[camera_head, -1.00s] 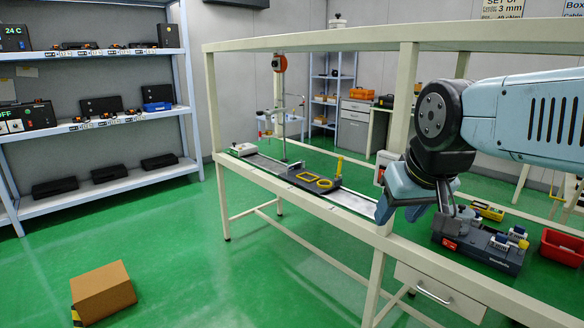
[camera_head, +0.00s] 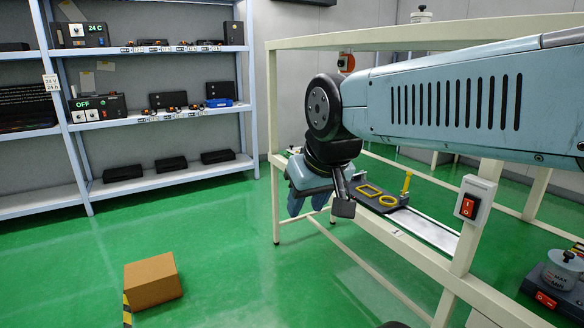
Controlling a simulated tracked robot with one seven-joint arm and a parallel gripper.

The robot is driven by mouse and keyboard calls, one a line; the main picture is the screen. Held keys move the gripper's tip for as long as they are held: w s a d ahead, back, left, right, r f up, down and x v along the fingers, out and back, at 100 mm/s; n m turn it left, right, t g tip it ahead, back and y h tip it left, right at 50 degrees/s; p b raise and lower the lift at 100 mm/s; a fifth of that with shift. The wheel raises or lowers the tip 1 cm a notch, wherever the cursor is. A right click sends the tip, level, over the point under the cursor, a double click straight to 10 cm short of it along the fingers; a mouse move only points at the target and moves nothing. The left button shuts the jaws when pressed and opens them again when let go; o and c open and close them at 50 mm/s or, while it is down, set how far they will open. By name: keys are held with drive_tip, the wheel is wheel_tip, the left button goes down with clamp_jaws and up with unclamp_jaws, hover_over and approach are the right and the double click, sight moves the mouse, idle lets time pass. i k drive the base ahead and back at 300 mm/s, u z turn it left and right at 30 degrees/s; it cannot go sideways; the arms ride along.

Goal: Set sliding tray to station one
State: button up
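The sliding tray (camera_head: 385,205) looks to be the dark plate with a yellow square outline, a yellow ring and an upright yellow post. It sits on a pale rail (camera_head: 425,229) along the bench, and my gripper and arm hide its left part. My gripper (camera_head: 307,205) hangs down in front of the bench's left end, to the left of the tray in the picture. No station label is readable.
The bench frame (camera_head: 425,295) has a post with a red switch (camera_head: 468,206). A device with a red switch (camera_head: 556,285) stands at the right. A cardboard box (camera_head: 152,281) lies on the green floor. Shelves (camera_head: 140,185) line the left wall.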

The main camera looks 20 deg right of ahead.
sight(371, 188)
drive_tip(key=u, duration=0.15)
drive_tip(key=i, duration=1.1)
drive_tip(key=z, duration=0.6)
drive_tip(key=i, duration=0.75)
drive_tip(key=z, duration=0.55)
drive_tip(key=k, duration=0.85)
drive_tip(key=z, duration=0.2)
drive_tip(key=i, duration=0.85)
drive_tip(key=u, duration=0.1)
